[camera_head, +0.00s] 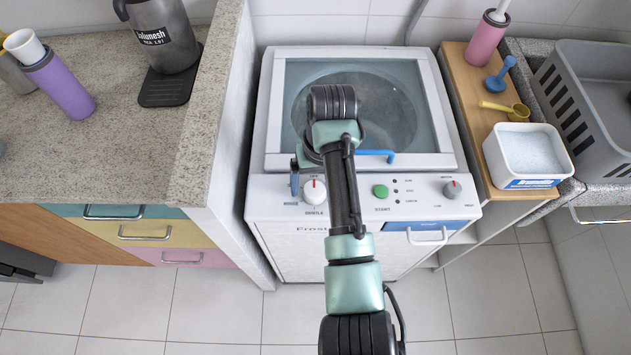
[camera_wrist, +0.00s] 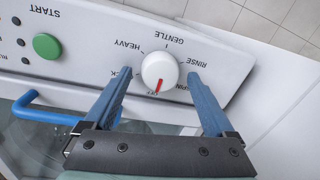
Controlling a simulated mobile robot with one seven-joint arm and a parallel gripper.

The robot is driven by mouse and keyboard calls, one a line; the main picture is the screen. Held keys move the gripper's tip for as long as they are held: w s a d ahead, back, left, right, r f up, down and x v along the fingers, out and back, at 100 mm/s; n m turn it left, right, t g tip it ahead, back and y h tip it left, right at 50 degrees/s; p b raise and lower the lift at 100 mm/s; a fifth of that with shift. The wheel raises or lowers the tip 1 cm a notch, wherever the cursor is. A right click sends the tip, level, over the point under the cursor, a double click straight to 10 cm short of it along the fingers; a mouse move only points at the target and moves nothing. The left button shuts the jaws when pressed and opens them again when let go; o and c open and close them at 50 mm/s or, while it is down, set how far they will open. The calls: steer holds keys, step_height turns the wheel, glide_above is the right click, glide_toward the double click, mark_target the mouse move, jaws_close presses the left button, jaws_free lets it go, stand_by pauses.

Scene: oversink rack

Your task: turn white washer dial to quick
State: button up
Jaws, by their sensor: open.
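The white washer dial (camera_wrist: 160,70) is a round knob with a red pointer mark on the front panel. It also shows in the head view (camera_head: 314,191), left of my arm. In the upside-down wrist view its mark points down, toward a short partly covered label that looks like OFF. Labels HEAVY, GENTLE, RINSE and SPIN ring it. A label ending in CK is partly hidden by the left finger. My gripper (camera_wrist: 159,78) is open, with one blue finger on each side of the dial and visible gaps between fingers and knob.
The washer (camera_head: 270,120) has a glass lid with a blue handle (camera_head: 377,154). A green start button (camera_head: 381,191) and a grey dial (camera_head: 452,189) sit farther right on the panel. A stone counter (camera_head: 130,150) stands close on the left, a wooden shelf (camera_head: 468,84) on the right.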

steer(key=shift+f, duration=0.1)
steer(key=c, duration=1.4)
steer(key=shift+o, duration=0.2)
steer(key=shift+m+p, duration=0.3)
steer(key=shift+p, duration=0.2)
steer(key=shift+r+m+p, duration=0.25)
steer(key=shift+m+p, duration=0.25)
steer(key=shift+p, duration=0.25)
steer(key=m+p, duration=0.2)
steer(key=shift+s+m+p, duration=0.1)
steer(key=shift+m+p, duration=0.2)
steer(key=shift+p, duration=0.05)
steer(key=m+p, duration=0.3)
steer(key=m, duration=0.1)
steer(key=shift+t, duration=0.4)
steer(key=shift+f+m+p, duration=0.15)
steer(key=shift+m+p, duration=0.7)
steer(key=shift+m, duration=0.85)
steer(key=shift+d, duration=0.1)
